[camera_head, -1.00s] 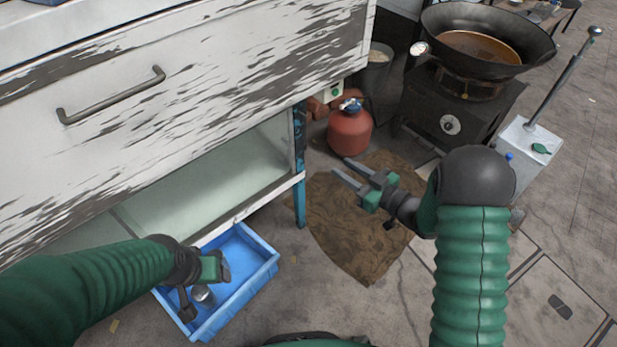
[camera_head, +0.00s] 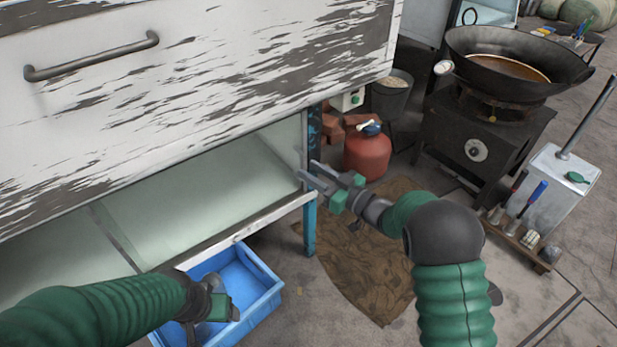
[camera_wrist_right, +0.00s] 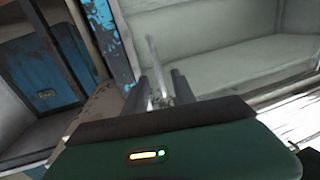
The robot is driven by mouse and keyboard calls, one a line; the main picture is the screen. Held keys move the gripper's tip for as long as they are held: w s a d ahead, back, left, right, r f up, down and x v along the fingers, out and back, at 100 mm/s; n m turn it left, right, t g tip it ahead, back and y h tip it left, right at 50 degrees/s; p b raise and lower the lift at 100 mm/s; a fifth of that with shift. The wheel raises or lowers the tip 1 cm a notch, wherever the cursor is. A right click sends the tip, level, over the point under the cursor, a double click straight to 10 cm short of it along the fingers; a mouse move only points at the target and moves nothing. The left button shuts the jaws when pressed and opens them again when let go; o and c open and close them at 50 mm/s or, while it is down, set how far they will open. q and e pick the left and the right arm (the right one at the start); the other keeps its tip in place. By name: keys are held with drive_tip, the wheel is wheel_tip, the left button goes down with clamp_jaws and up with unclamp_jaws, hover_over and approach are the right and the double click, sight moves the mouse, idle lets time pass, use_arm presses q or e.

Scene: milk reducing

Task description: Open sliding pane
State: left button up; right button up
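The sliding pane (camera_head: 205,195) is a pale, greenish see-through sheet in the low opening under the worn white cabinet front. My right gripper (camera_head: 305,169) is at the right end of this opening, by the blue post, with its two fingers apart. In the right wrist view, the fingers (camera_wrist_right: 160,84) point at a thin pale upright bar (camera_wrist_right: 153,60) near the blue-flecked post. The bar appears between the fingers; I cannot tell whether they touch it. My left gripper (camera_head: 222,307) is low, over the blue crate; its fingertips are not clear.
The blue crate (camera_head: 268,292) sits on the ground below the cabinet's lower edge. A red gas bottle (camera_head: 367,155) stands behind my right gripper. A wok (camera_head: 512,65) on a black stove is farther right. A brown cloth (camera_head: 355,270) lies on the ground.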

drive_tip(key=shift+x, duration=0.85)
drive_tip(key=shift+c, duration=0.2)
clamp_jaws()
idle(0.6)
